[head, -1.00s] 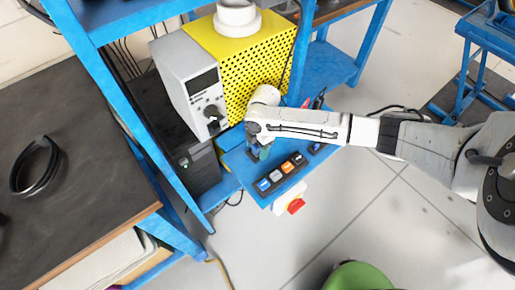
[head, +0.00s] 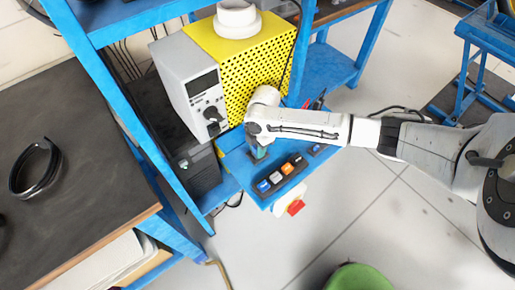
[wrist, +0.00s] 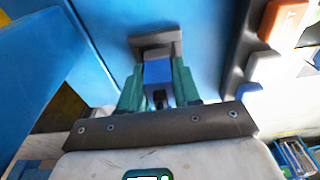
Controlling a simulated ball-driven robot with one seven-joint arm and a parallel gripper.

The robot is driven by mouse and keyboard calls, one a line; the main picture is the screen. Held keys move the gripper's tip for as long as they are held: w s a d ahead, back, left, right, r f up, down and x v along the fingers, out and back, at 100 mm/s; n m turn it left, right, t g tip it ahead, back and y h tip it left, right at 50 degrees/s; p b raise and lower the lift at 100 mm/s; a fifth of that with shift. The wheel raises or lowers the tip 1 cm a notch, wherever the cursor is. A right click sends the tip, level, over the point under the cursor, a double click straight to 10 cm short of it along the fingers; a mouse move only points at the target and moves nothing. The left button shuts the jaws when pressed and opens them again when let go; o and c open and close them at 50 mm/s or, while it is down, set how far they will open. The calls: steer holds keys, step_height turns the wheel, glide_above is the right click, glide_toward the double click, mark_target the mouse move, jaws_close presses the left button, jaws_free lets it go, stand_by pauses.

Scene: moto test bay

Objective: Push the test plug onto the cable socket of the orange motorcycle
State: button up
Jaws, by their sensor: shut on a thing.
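My gripper (head: 260,152) is over the blue shelf at the front of the test bay. In the wrist view its green fingers (wrist: 159,82) are shut on a blue block (wrist: 158,70), which I take to be the test plug. A dark grey piece (wrist: 155,42) shows at the block's far end; I cannot tell whether it is part of the plug or a holder. In the head view the plug is mostly hidden by my wrist. The orange motorcycle and its cable socket are not in view.
A dark button strip (head: 281,175) with several coloured buttons lies on the blue shelf (head: 236,164) close to my gripper. A grey instrument (head: 188,80) and a yellow perforated box (head: 262,72) stand behind. A dark bench (head: 75,200) is at left; open floor lies in front.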

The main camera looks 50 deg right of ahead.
step_height(320, 180, up, 3)
steer(key=shift+d+b, duration=0.1)
steer(key=shift+b, duration=0.35)
steer(key=s+d+r+b, duration=0.1)
steer(key=s+d+r, duration=0.2)
steer(key=s+r, duration=0.6)
steer(key=s, duration=0.4)
steer(key=shift+s+r, duration=0.35)
steer(key=shift+d, duration=0.1)
